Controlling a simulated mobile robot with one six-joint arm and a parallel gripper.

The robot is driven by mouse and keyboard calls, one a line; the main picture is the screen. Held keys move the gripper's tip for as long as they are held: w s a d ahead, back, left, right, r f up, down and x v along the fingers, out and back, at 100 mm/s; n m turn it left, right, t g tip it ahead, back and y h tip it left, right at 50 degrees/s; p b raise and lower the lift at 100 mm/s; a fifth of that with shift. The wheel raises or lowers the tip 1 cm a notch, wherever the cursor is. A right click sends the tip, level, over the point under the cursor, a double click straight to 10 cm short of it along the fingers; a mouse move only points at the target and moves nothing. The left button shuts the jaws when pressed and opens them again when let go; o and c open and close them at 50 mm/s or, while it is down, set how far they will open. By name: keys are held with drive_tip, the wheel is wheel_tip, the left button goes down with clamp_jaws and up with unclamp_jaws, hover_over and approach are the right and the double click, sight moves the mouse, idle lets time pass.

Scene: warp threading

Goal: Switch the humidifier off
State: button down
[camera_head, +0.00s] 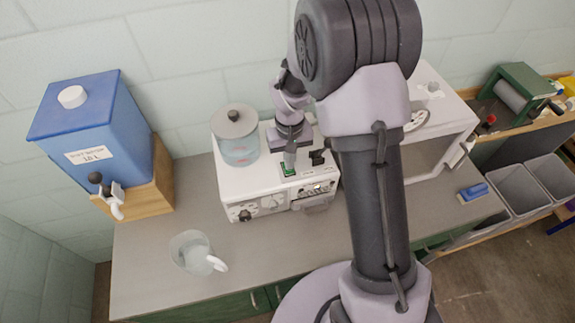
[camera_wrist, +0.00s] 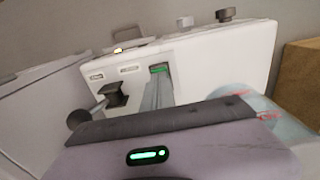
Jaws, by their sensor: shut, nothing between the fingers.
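The humidifier appears to be the white box-shaped device (camera_head: 232,183) on the bench, with a clear water tank (camera_head: 240,150) under a grey lid on its left. Its white top also shows in the wrist view (camera_wrist: 225,55). A green switch-like patch (camera_head: 288,170) is on its top and shows in the wrist view (camera_wrist: 158,69). My gripper (camera_head: 290,163) is shut and empty, pointing down at this patch. In the wrist view my fingertips (camera_wrist: 157,80) overlap its near edge. I cannot tell whether they touch it or which way it is set.
A black lever or knob (camera_head: 318,157) stands close to the right of my fingers. A blue water container (camera_head: 105,125) with a tap sits on a wooden stand at left. A clear jug (camera_head: 190,250) stands on the front bench. A white cabinet (camera_head: 432,120) is at right.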

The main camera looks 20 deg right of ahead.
drive_tip(key=shift+f+b, duration=0.8)
drive_tip(key=shift+f, duration=0.15)
idle(0.5)
drive_tip(key=shift+r, duration=0.15)
wheel_tip(320, 180, up, 7)
drive_tip(key=p, duration=0.5)
